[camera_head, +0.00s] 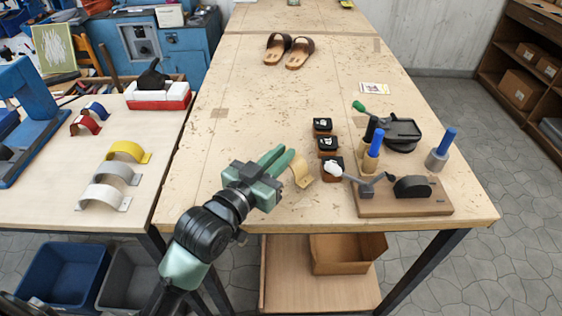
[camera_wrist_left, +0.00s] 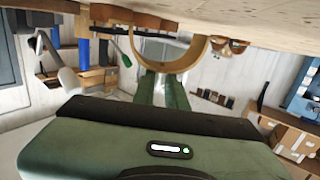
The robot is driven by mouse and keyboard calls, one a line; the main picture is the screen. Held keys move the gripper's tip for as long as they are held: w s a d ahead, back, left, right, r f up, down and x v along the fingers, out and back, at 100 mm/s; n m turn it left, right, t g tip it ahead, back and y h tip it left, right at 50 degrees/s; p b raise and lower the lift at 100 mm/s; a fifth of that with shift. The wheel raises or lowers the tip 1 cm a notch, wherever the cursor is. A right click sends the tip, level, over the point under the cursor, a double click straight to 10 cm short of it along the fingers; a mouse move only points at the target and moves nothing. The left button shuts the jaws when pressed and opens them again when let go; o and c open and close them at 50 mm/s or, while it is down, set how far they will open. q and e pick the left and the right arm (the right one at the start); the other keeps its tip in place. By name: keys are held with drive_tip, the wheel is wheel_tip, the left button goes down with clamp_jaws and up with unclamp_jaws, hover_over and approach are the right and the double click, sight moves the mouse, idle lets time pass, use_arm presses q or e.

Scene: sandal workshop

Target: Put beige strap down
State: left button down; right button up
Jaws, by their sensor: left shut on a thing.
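The beige strap (camera_head: 301,171) is a curved band above the front part of the wooden workbench (camera_head: 230,165). My left gripper (camera_head: 284,160) is shut on it. In the left wrist view the strap (camera_wrist_left: 201,50) shows as an arch beyond the green fingers (camera_wrist_left: 161,80), close to the bench top. I cannot tell whether the strap touches the bench. My right gripper is not in view.
Several small dark-topped blocks (camera_head: 323,125) stand right of the strap. A wooden board (camera_head: 405,208) carries a lever tool with blue-handled tools behind. Sandals (camera_head: 298,54) lie far back. Yellow (camera_head: 127,151), grey and white straps sit on the left table. The bench's middle is clear.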

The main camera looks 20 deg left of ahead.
use_arm(q)
drive_tip(key=shift+f, duration=0.8)
drive_tip(key=shift+f, duration=0.15)
drive_tip(key=c, duration=1.4)
unclamp_jaws()
drive_tip(key=shift+c, duration=0.2)
